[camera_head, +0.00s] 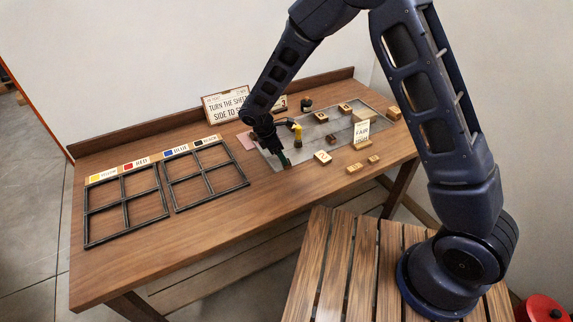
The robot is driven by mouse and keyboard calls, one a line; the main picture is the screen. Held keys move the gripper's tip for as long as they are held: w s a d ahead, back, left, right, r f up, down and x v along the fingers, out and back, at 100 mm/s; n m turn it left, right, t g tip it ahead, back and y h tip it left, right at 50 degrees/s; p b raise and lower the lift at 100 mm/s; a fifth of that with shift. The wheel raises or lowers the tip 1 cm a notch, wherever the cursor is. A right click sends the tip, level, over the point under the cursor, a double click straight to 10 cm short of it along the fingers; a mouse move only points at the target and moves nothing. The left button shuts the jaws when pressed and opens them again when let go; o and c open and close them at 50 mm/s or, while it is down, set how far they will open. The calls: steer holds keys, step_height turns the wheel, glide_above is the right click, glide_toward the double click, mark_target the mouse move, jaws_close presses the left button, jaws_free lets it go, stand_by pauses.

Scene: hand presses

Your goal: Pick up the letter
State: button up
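Several small wooden letter blocks lie on and around a grey slab (300,153) at the table's right. A pale one (322,157) is at the slab's front, right of my gripper. Others are a block at the slab's front edge (355,168), a small one (373,159), a dark-faced one (331,139) and one at the back (345,108). The marks are too small to read surely. My gripper (281,150) is low over the slab's left part, with green and yellow parts near its tip. Its opening and any hold are unclear.
Two black four-cell frames, left (124,174) and right (246,184), lie on the table (205,220) under colour labels. A sign (227,106) stands behind my gripper. A FAIR card (362,130) stands right. A dark round object (306,103) is behind. The table's front is clear.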

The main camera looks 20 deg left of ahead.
steer(key=shift+x, duration=2.6)
steer(key=shift+w+a, duration=0.15)
steer(key=shift+w, duration=0.05)
steer(key=shift+c, duration=0.4)
steer(key=c, duration=1)
